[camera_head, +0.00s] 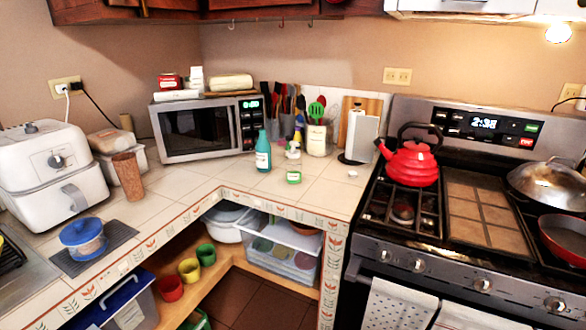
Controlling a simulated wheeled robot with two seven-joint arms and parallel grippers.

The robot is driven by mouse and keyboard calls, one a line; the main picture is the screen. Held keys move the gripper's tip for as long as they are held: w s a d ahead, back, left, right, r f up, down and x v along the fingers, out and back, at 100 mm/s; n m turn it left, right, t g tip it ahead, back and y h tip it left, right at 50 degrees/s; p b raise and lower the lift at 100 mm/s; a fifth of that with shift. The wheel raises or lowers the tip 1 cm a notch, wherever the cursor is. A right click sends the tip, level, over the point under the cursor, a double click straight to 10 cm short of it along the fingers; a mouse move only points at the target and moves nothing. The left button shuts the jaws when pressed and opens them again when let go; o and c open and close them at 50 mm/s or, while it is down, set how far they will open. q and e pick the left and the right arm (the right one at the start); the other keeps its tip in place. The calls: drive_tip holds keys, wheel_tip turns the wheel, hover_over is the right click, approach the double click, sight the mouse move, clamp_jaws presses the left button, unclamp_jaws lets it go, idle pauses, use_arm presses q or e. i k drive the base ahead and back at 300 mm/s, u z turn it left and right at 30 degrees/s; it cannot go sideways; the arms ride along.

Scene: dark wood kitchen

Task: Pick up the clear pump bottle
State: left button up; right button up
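A small pale, clear-looking bottle (292,152) stands on the tiled counter in the corner, in front of the utensil holders; it looks like the clear pump bottle, but it is too small to make out its pump surely. A teal bottle (263,152) with a white label stands just left of it. A low green container (294,177) sits in front of it. Neither of my grippers shows in the head view.
A microwave (195,130) stands left of the bottles. A white utensil crock (318,140) and a paper towel roll (360,137) stand to the right. The stove with a red kettle (411,165) is further right. Counter tiles in front of the bottles are mostly clear.

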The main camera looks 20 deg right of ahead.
sight(293, 167)
drive_tip(key=z, duration=0.45)
drive_tip(key=i, duration=1.75)
drive_tip(key=z, duration=0.3)
